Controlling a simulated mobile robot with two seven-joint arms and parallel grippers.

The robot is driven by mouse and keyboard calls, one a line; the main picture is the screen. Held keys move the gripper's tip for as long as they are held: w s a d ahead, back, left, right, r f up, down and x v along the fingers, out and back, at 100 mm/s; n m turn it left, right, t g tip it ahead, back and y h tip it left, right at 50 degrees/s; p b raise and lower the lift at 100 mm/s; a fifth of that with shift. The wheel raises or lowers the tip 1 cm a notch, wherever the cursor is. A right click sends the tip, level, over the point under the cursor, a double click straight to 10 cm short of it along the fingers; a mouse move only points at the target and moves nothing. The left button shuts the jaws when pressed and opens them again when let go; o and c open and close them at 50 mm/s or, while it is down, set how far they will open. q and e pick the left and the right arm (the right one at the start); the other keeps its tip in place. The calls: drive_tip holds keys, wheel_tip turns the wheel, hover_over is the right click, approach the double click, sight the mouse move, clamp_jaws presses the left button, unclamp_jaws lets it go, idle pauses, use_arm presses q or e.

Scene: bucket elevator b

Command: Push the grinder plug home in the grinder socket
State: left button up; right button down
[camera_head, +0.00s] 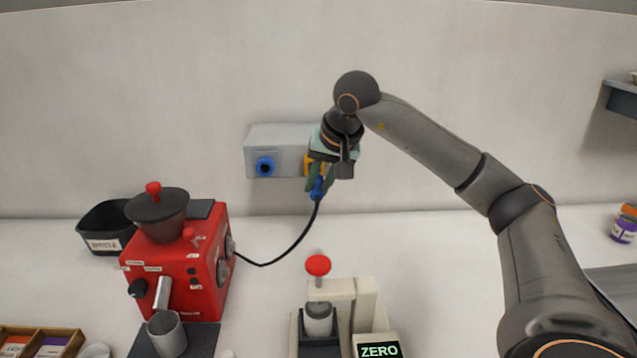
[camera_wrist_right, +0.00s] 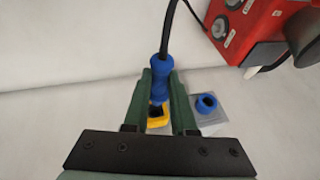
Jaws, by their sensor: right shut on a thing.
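My right gripper (camera_head: 319,180) is shut on the blue grinder plug (camera_head: 317,192) in front of the wall box. In the right wrist view the plug (camera_wrist_right: 160,82) sits between the green fingers (camera_wrist_right: 161,68). A black cable runs from it to the red grinder (camera_head: 180,262). The plug's front end lines up over the yellow socket (camera_wrist_right: 157,116), which shows partly behind the gripper in the head view (camera_head: 307,166). I cannot tell whether the plug touches or enters it. The blue socket (camera_head: 265,166) beside it is empty. My left gripper is out of view.
The grey socket box (camera_head: 283,135) is fixed to the wall. Below stand a scale with a ZERO display (camera_head: 379,351) and a press with a red knob (camera_head: 318,265). A black waste bin (camera_head: 103,243) stands behind the grinder. The cable hangs in a loose curve.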

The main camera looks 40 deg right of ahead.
sight(320, 194)
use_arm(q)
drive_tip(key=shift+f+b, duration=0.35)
use_arm(e)
drive_tip(key=shift+s+a, duration=1.25)
drive_tip(key=shift+s, duration=0.3)
